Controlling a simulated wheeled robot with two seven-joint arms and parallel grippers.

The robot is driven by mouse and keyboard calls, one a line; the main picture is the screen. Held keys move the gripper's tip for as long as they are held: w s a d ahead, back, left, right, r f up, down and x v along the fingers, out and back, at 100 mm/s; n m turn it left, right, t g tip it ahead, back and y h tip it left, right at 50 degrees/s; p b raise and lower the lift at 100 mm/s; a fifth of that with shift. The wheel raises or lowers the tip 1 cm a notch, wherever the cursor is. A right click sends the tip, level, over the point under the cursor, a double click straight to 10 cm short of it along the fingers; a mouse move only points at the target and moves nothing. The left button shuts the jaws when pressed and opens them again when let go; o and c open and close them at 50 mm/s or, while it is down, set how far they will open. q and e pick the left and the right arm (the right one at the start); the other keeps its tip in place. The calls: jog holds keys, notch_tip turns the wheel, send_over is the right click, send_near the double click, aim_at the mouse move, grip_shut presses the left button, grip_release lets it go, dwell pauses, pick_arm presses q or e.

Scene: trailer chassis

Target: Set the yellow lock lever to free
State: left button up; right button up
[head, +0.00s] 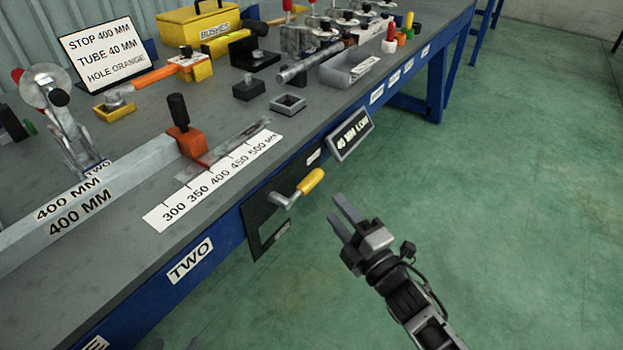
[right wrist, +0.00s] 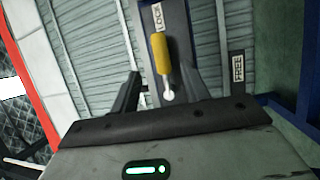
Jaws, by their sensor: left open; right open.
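The yellow lock lever (head: 311,181) sits on a dark plate (head: 256,218) on the bench's front side, its grip pointing up and right from a metal pivot. In the right wrist view the lever (right wrist: 160,54) points at the LOCK label (right wrist: 157,17); the FREE label (right wrist: 237,67) is off to the right. My right gripper (head: 340,215) is open and empty, just right of and below the lever in the head view. In the wrist view the lever lies between its fingers, with no visible contact. Only what look like my left gripper's fingertips (head: 175,344) show, apart, at the bottom edge.
The bench (head: 192,262) holds a measuring rail with a scale (head: 215,183), an orange stop (head: 187,142), a toggle clamp (head: 62,115), and a yellow bin (head: 195,22). A "40 MM LOW" sign (head: 350,137) juts out above the lever. Green floor to the right is clear.

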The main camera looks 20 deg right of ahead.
aim_at(312, 180)
jog(key=x, duration=1)
jog(key=shift+w+a, duration=0.1)
grip_shut()
